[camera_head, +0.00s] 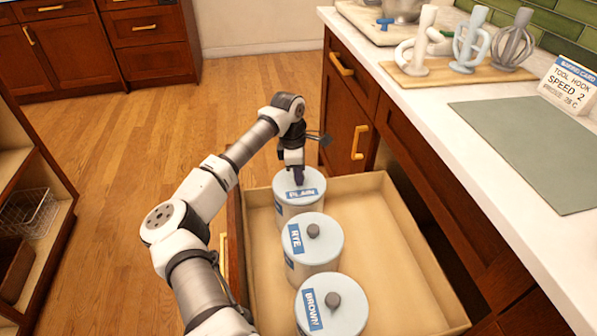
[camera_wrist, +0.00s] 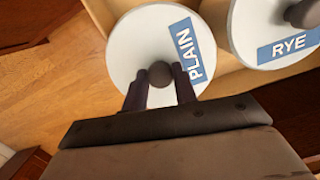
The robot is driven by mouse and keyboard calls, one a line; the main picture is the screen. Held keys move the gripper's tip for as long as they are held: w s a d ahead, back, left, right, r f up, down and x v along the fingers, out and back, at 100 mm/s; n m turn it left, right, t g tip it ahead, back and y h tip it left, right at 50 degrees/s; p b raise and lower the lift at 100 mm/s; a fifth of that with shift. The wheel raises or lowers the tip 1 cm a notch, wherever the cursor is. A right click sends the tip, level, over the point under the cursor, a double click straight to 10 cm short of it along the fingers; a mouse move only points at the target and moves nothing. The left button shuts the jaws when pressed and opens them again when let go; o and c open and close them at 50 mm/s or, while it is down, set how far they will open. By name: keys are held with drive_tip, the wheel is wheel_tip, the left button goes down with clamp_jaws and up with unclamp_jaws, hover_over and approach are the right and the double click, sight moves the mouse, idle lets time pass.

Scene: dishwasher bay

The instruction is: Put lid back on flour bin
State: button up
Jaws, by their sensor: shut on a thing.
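Three round flour bins with pale lids stand in a row in an open drawer (camera_head: 392,285). The far bin's lid (camera_head: 290,191) is labelled PLAIN, the middle lid (camera_head: 327,243) RYE and the near lid (camera_head: 345,306) BROWN. My gripper (camera_head: 298,178) points down over the PLAIN lid, and its fingers are shut on that lid's dark knob. In the wrist view the fingers (camera_wrist: 161,84) sit either side of the knob (camera_wrist: 161,73) on the PLAIN lid (camera_wrist: 135,52). The PLAIN lid appears level on its bin; whether it is fully seated I cannot tell.
The counter (camera_head: 415,90) runs along the right, above the drawer. It holds a grey-green mat (camera_head: 525,150), a board with mixer tools (camera_head: 455,72) and a baker's card (camera_head: 572,90). An open shelf with a wire basket (camera_head: 28,212) is at left. Wooden floor is clear behind.

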idle(0.8)
drive_tip(key=o, duration=1)
drive_tip(key=shift+o, duration=0.6)
drive_tip(key=shift+f, duration=0.1)
drive_tip(key=o, duration=0.4)
drive_tip(key=shift+r+p, duration=2)
drive_tip(key=shift+r, duration=1.55)
